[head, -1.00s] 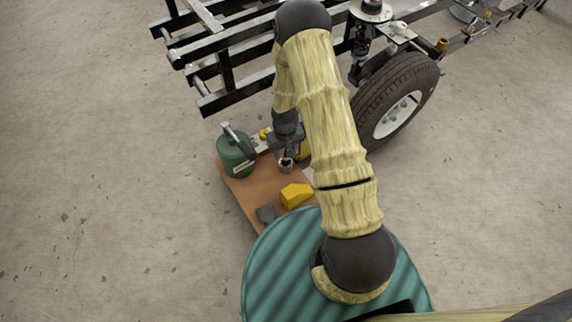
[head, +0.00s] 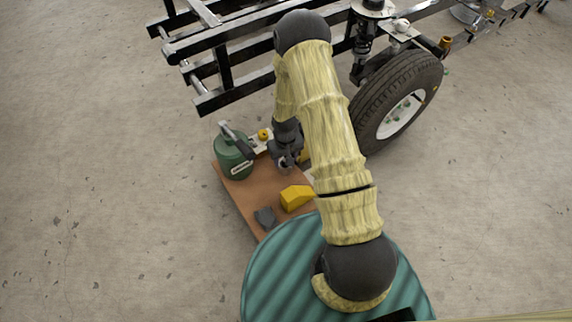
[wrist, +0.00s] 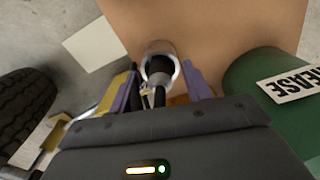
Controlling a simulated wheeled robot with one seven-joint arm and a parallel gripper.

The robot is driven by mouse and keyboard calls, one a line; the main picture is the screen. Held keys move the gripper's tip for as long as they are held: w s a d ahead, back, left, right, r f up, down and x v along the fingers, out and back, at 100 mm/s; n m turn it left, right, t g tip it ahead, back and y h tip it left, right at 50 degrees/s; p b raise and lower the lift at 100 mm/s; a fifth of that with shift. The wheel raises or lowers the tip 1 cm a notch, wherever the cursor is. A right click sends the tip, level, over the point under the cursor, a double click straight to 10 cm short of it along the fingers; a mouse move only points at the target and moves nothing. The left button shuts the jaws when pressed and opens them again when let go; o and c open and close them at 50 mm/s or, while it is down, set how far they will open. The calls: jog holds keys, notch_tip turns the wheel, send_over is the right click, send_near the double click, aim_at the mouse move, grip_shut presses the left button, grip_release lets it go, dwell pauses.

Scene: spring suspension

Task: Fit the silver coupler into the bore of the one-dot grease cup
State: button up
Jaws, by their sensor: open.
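A round, silver-rimmed piece with a dark bore (wrist: 160,62) stands on the brown board between my fingertips in the wrist view. It shows small and partly hidden in the head view (head: 285,167). A dark rod and a thin bright pin reach toward its opening in the wrist view. I cannot tell which part is the coupler and which the grease cup, nor see any dot mark. My gripper (wrist: 160,75) is open, its purple-sided fingers on either side of the silver rim. In the head view my gripper (head: 287,158) is low over the board.
A green canister (head: 234,157) stands at the board's left edge, close right of my gripper in the wrist view. A yellow block (head: 296,197) and a grey block (head: 265,217) lie nearer on the brown board (head: 245,197). The tyre (head: 398,100) and black frame stand beyond.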

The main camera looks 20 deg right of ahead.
dwell(0.4)
grip_shut()
notch_tip(320, 180, up, 10)
jog(key=p, duration=0.6)
dwell(0.4)
